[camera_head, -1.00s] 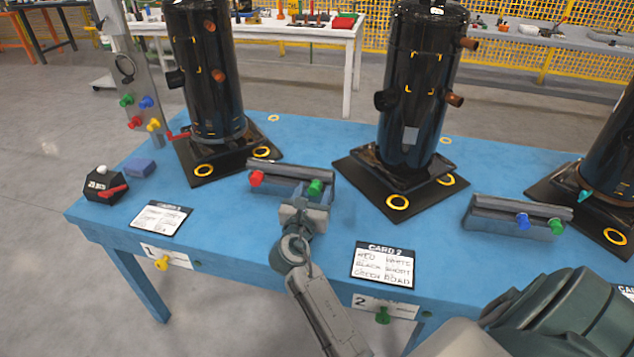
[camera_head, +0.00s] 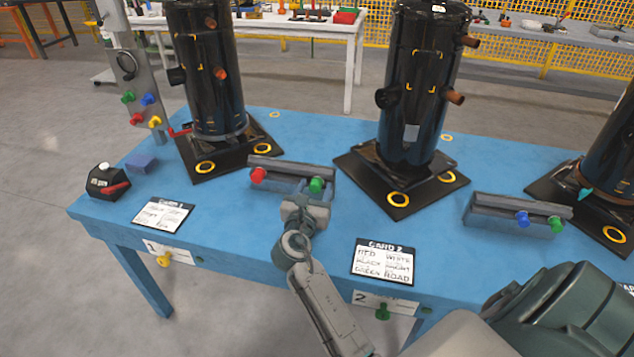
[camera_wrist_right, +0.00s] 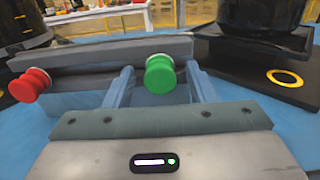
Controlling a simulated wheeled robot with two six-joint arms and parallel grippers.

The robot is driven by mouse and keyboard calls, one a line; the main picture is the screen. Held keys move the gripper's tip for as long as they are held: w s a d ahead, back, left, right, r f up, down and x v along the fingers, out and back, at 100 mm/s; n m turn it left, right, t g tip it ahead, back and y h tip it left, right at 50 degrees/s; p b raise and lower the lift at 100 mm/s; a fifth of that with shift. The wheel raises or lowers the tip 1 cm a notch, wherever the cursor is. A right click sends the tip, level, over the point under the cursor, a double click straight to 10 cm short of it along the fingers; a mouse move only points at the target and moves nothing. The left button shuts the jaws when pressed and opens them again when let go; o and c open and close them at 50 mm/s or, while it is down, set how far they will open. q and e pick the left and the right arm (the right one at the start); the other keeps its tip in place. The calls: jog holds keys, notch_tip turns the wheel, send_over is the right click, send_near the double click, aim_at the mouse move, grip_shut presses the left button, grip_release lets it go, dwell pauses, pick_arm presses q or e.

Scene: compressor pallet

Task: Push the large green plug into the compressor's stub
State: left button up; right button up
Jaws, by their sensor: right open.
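A green plug (camera_head: 316,185) sits in the right end of a grey rack (camera_head: 290,166) on the blue table. It also shows in the right wrist view (camera_wrist_right: 160,75). My right gripper (camera_head: 308,191) is open, its fingers (camera_wrist_right: 162,88) to the left and right of the green plug with gaps on both sides. The middle compressor (camera_head: 420,85) is a black upright cylinder on a black base. It has a wide black stub (camera_head: 383,98) on its left and copper stubs (camera_head: 455,97) on its right. My left gripper is not in view.
A red plug (camera_head: 258,175) sits at the rack's left end. Another rack (camera_head: 520,209) to the right holds a blue and a green plug. Other compressors (camera_head: 205,70) stand left and right. Card 2 (camera_head: 384,262) lies near the front edge, where a green plug (camera_head: 382,312) hangs.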

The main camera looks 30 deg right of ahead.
dwell(0.7)
jog(key=shift+p, duration=0.45)
grip_shut()
jog(key=shift+p+v, duration=0.35)
jog(key=shift+v, duration=0.75)
jog(key=shift+p+v, duration=0.5)
jog(key=shift+v, duration=1.45)
